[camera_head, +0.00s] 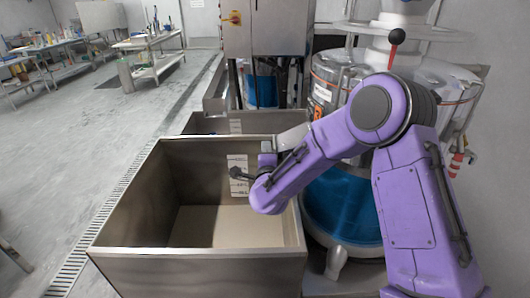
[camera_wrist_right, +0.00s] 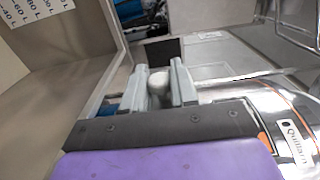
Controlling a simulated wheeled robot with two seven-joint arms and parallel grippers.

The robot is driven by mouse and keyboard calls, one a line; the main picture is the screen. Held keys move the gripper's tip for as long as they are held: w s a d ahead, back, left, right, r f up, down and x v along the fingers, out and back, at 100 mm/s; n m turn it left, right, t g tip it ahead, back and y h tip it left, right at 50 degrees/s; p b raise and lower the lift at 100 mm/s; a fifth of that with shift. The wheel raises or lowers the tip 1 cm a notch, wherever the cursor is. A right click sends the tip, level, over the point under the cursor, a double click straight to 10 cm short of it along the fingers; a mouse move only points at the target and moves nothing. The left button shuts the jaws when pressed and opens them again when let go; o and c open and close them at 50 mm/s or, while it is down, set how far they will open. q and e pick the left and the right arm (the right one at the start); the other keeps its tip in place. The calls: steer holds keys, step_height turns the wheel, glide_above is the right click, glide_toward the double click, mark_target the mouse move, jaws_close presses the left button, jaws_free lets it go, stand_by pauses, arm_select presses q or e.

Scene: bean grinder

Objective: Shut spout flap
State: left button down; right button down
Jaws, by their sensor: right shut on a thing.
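My right gripper (camera_wrist_right: 159,80) points away from me, between the steel bin and the grinder (camera_head: 335,85). Its two grey fingers are shut on a pale rounded piece, apparently the spout flap's handle (camera_wrist_right: 158,84). A dark square plate (camera_wrist_right: 164,51) is just beyond the fingertips; I cannot tell whether it is the flap. In the head view my purple right arm comes in from the right and hides much of the grinder's front, and the flap's position cannot be made out. My left gripper is not in view.
The open steel bin (camera_head: 200,262) stands below my right wrist, with a volume scale on its inner wall. A second bin (camera_head: 200,122) is behind it. A control cabinet (camera_head: 270,30) stands at the back. The floor at left is clear up to the workbenches (camera_head: 150,45).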

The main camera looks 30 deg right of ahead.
stand_by(0.4)
steer(key=c, duration=1)
jaws_free()
steer(key=shift+d, duration=0.15)
steer(key=shift+o, duration=0.2)
steer(key=shift+s+a+f, duration=0.1)
steer(key=shift+s+a, duration=0.15)
steer(key=b+v, duration=0.2)
steer(key=v, duration=0.8)
steer(key=shift+d+b, duration=0.15)
steer(key=shift+b, duration=0.2)
